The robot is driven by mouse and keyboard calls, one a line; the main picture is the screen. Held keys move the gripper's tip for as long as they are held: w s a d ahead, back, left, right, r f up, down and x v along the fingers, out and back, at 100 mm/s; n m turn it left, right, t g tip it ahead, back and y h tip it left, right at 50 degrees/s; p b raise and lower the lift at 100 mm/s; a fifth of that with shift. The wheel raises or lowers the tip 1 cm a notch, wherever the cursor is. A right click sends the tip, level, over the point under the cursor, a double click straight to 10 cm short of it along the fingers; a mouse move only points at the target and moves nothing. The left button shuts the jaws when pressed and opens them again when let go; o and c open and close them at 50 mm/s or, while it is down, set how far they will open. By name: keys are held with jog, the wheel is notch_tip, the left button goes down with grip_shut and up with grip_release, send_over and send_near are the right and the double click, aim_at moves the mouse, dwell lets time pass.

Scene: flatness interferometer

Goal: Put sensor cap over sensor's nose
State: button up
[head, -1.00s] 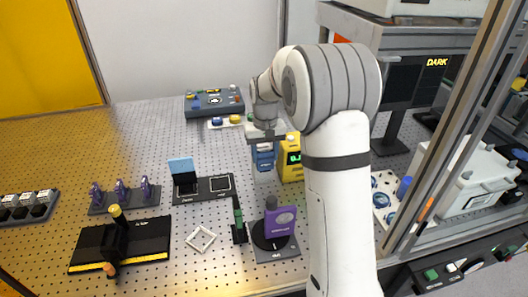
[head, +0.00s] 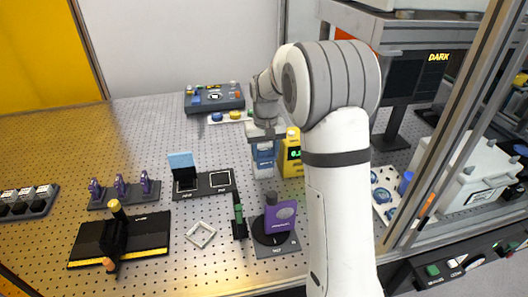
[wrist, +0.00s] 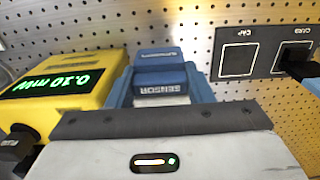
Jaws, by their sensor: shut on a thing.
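My gripper (head: 265,142) is shut on a blue block, which I take to be the sensor cap (wrist: 160,62), beside the yellow meter. In the head view, a pale part, apparently the sensor (head: 264,172), shows under the blue one. The cap and the sensor look in line and very close. I cannot tell whether the cap is seated over the nose, because my gripper hides the joint.
The yellow meter (head: 292,154) stands close at the right of my gripper in the head view; its wrist-view display (wrist: 55,82) reads 0.10 mW. A purple unit (head: 280,216) stands in front.

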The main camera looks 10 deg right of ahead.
jog(key=shift+f, duration=0.2)
jog(key=o, duration=0.9)
jog(key=shift+r, duration=0.2)
jog(key=shift+r+p, duration=2.3)
jog(key=shift+r, duration=1.05)
